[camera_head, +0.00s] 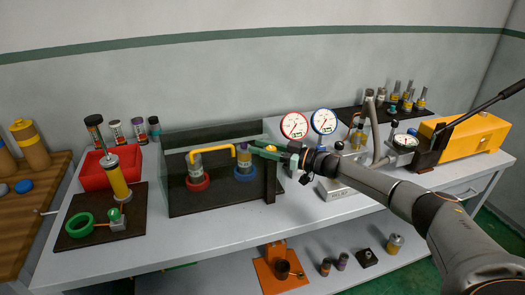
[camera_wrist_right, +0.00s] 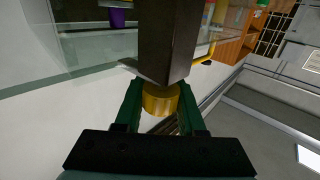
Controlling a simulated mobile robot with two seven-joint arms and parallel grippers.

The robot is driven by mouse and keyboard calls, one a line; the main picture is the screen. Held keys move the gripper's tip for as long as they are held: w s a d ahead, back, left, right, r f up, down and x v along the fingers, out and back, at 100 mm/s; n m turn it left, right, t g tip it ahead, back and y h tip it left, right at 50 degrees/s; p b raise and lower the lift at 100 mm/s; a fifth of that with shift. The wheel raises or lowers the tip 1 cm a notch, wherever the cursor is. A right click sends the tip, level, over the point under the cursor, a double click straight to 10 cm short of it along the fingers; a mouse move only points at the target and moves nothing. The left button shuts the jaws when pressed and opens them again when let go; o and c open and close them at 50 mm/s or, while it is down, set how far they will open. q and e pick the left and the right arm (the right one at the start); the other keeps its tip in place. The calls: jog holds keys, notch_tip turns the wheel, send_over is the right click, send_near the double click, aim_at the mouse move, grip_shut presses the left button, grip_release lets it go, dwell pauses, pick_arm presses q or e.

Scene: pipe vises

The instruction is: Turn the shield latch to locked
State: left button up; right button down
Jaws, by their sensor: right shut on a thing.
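My right gripper (camera_head: 264,150) is at the right end of the clear shield (camera_head: 225,190), by the top of a dark post (camera_head: 270,186). In the right wrist view, its green fingers (camera_wrist_right: 158,92) are shut on a yellow round knob (camera_wrist_right: 160,101), which looks like the shield latch. The dark post (camera_wrist_right: 168,40) stands against the knob and hides part of it. In the head view the fingers cover most of the knob, so I cannot tell its turn angle. A yellow bar handle (camera_head: 213,152) shows at the shield. My left gripper is not in view.
Behind the shield are a red-based vise (camera_head: 197,183) and a blue-based vise (camera_head: 244,172). A red tray (camera_head: 108,168) and a dark mat (camera_head: 98,218) lie left. The bench front is clear.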

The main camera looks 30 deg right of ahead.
jog(key=shift+n+g+y, duration=0.4)
jog(key=shift+y, duration=0.1)
jog(key=shift+s+a+b, duration=0.1)
jog(key=shift+b, duration=0.2)
jog(key=c, duration=0.5)
grip_release()
jog(key=b+v, duration=0.1)
jog(key=v, duration=1.1)
jog(key=shift+b, duration=0.3)
jog(key=shift+s+d, duration=0.1)
jog(key=shift+d, duration=0.15)
